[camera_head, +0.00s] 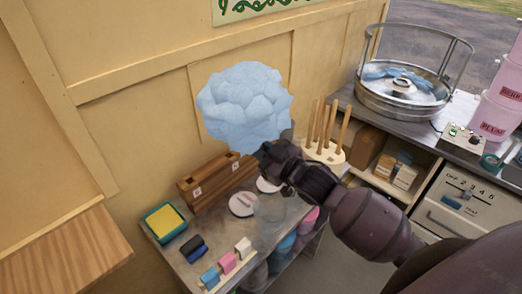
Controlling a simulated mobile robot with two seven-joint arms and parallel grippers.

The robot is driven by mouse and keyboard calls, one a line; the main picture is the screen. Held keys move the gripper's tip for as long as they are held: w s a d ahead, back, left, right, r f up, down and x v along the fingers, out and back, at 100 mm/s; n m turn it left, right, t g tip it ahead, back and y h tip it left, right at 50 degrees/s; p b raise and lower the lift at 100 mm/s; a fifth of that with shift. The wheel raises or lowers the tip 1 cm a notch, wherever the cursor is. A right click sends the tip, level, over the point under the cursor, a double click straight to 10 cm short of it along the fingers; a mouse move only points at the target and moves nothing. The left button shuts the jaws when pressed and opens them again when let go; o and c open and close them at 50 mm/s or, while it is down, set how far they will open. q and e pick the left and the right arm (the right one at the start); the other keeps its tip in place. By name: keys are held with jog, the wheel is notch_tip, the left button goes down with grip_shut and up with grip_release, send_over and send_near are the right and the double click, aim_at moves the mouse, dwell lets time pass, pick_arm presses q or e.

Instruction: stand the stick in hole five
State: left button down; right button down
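A big pale blue ball of candyfloss (245,105) hangs over the right end of the brown wooden rack (188,203), which has small white number labels on its front. My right gripper (268,153) reaches in from the right, just below the floss, and appears shut on its stick. The floss and the gripper hide the stick and the fingertips. I cannot tell whether the stick's lower end is in a hole or above the rack. The rack's right end is partly covered, and hole five cannot be made out. My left gripper is not in view.
A round wooden stand (328,153) with several bare sticks is close behind my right gripper. A yellow sponge in a teal tray (147,223), small coloured blocks (228,262) and a white disc (242,204) lie near the rack. The candyfloss machine (402,92) stands at the upper right.

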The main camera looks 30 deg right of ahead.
jog(key=shift+w+a+r, duration=0.1)
jog(key=shift+r, duration=0.05)
jog(key=w+a+f+b, duration=0.1)
jog(key=w, duration=0.4)
jog(key=w+a+f+b, duration=0.1)
jog(key=w+a+f, duration=0.1)
jog(key=w, duration=0.2)
jog(key=w+a+f+b, duration=0.1)
jog(key=w+a, duration=0.1)
jog(key=w, duration=0.3)
jog(key=shift+w+a+f+b, duration=0.1)
jog(key=shift+w+f+b, duration=0.25)
jog(key=shift+f, duration=0.05)
jog(key=shift+f+b, duration=0.75)
jog(key=shift+f, duration=0.05)
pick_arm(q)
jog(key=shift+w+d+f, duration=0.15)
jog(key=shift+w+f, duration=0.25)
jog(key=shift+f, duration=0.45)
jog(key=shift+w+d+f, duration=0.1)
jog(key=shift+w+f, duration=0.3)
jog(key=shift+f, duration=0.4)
pick_arm(e)
jog(key=shift+f, duration=0.55)
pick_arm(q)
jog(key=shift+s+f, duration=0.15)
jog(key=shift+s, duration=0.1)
